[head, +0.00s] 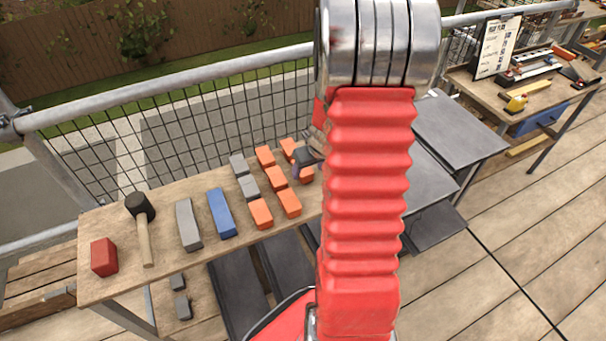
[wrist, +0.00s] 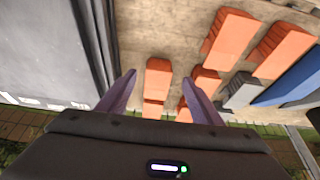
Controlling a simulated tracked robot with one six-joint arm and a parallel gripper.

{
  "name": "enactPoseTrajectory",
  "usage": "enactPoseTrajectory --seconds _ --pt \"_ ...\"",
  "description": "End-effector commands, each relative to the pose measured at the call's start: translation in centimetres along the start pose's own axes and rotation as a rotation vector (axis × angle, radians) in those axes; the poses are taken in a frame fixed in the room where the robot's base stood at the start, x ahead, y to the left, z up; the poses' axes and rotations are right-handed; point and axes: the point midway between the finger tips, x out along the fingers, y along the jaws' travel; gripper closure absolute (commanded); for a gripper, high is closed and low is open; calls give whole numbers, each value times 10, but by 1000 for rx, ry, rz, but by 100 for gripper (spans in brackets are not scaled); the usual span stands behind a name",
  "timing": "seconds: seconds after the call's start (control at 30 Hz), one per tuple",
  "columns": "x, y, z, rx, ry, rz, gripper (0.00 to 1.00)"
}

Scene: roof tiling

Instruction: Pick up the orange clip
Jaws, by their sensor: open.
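Several orange clips stand in short rows on the wooden bench, among them a near one (head: 260,214) in the head view. My gripper (head: 297,170) is over the right end of these rows, partly hidden by my red arm. In the wrist view my gripper (wrist: 158,76) is open, its two purplish fingers apart. One orange clip (wrist: 157,82) shows between the fingertips, with another orange block just below it in the picture. A further orange clip (wrist: 206,78) lies close by the right finger. I cannot tell whether the fingers touch any clip.
On the bench (head: 170,262) are grey clips (head: 249,185), a blue block (head: 222,213), a long grey block (head: 188,225), a mallet (head: 144,235) and a red block (head: 104,257). Dark panels (head: 455,135) stand right of my arm. A mesh railing (head: 180,130) runs behind.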

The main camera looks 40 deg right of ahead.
Motion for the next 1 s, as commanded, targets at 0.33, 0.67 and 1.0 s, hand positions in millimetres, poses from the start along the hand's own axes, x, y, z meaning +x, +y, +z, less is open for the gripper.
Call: enactPoseTrajectory --seconds 0.33,0.67,1.0 --pt "2 0 0 2 0 0 41" --pt "31 1 0 1 -1 0 41" --pt "52 2 0 1 1 1 41"
